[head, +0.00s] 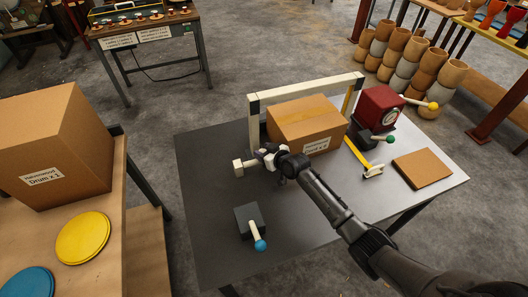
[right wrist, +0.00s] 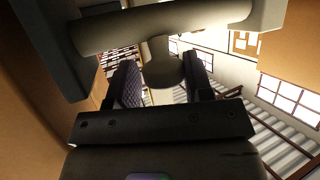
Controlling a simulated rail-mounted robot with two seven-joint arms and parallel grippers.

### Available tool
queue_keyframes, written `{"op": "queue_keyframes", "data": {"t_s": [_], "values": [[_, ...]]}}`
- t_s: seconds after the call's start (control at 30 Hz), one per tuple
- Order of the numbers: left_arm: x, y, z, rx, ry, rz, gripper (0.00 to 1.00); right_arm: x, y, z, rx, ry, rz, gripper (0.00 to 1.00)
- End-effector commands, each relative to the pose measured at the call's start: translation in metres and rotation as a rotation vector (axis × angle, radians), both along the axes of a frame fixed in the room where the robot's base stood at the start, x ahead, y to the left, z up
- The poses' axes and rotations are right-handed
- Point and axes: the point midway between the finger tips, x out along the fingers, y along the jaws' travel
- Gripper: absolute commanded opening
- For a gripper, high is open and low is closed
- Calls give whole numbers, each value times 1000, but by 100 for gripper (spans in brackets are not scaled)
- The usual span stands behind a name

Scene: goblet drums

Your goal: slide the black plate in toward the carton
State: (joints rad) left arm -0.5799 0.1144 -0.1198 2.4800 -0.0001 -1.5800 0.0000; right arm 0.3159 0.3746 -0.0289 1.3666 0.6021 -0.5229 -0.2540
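The carton (head: 306,122) is a closed brown labelled box on the dark table. A pale frame stands behind and beside it. The black plate seems to be the narrow dark piece at the carton's left side, but I cannot make it out clearly there. My right gripper (head: 264,158) is low over the table, just left of the carton's front, at a pale handle (head: 239,168). In the right wrist view the handle's bar and stem (right wrist: 160,62) show, with the stem between my fingers and gaps beside it. The right gripper looks open. My left gripper is out of view.
A dark block with a blue-tipped lever (head: 260,244) stands near the front of the table (head: 205,190). A red device (head: 378,107), a green-knobbed lever (head: 390,139), a yellow strip (head: 357,155) and a flat brown board (head: 423,168) lie right of the carton. The table's left side is clear.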

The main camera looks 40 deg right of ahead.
Motion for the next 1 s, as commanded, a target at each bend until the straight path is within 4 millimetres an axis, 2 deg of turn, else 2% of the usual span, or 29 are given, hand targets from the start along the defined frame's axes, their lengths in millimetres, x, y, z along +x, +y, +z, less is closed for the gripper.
{"op": "queue_keyframes", "data": {"t_s": [0.23, 0.7, 1.0], "values": [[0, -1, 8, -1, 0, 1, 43, -16, -2, 7, -2, 2, 0, 45], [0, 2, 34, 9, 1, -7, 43, -97, -7, 41, -1, 1, 0, 45], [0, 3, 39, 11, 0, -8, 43, -124, -9, 51, 1, 1, 0, 45]]}}
